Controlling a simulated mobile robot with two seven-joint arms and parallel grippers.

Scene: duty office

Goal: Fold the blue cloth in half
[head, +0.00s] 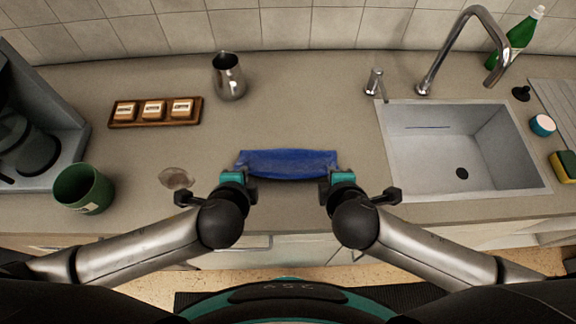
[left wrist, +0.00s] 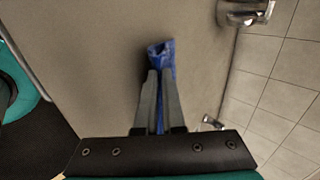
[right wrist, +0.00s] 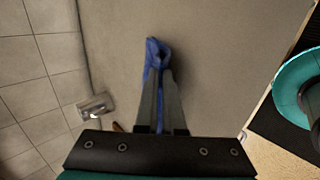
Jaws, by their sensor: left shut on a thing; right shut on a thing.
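The blue cloth (head: 288,163) stretches between my two grippers over the counter, left of the sink, in the head view. My left gripper (head: 243,174) is shut on its left end, and my right gripper (head: 335,174) is shut on its right end. In the left wrist view a strip of the cloth (left wrist: 161,55) shows between and beyond the fingertips. In the right wrist view the cloth (right wrist: 156,52) makes a small loop at the fingertips. I cannot tell whether its lower edge touches the counter.
A metal jug (head: 229,78) stands behind the cloth. The sink (head: 390,150) and faucet (head: 440,50) are at right.

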